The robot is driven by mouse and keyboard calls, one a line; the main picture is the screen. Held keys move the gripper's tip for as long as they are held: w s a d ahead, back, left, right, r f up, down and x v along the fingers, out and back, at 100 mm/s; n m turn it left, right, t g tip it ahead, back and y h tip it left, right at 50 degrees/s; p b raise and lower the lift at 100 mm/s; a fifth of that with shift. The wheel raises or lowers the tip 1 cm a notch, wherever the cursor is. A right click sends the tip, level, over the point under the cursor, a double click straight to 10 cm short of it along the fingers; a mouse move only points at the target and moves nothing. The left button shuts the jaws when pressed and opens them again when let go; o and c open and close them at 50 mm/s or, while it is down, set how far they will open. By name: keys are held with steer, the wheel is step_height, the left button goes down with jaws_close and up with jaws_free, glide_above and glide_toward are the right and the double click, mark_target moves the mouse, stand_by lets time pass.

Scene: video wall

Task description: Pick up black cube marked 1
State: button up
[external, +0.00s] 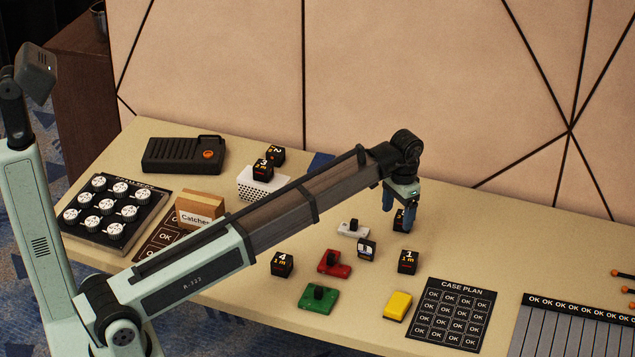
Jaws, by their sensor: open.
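The black cube marked 1 (408,262) sits on the table, left of the case plan sheet. My gripper (401,215) points down behind it, farther from the camera and apart from it. The jaws are open, with blue fingers. Another black cube (400,222) shows between or just behind the fingers; its marking is mostly hidden, and I cannot tell whether the fingers touch it.
A black cube marked 4 (282,264), red piece (335,263), green piece (318,299), white piece (352,229), small dark-and-white block (367,249) and yellow block (397,306) lie nearby. Cubes marked 3 (263,169) and 2 (275,154) are by a white perforated box (258,187).

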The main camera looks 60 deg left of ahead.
mark_target(411, 258)
steer(key=w+d+f+m, duration=0.1)
steer(key=f+m, duration=0.2)
steer(key=f, duration=0.2)
steer(key=w+d+f+m, duration=0.1)
steer(key=f+m, duration=0.2)
steer(key=f, duration=0.2)
steer(key=d+f+m, duration=0.1)
steer(key=f+m, duration=0.2)
steer(key=f, duration=0.1)
steer(key=shift+w+f+m+t, duration=0.3)
steer(key=shift+w+f+m, duration=0.1)
stand_by(0.5)
steer(key=shift+c, duration=0.4)
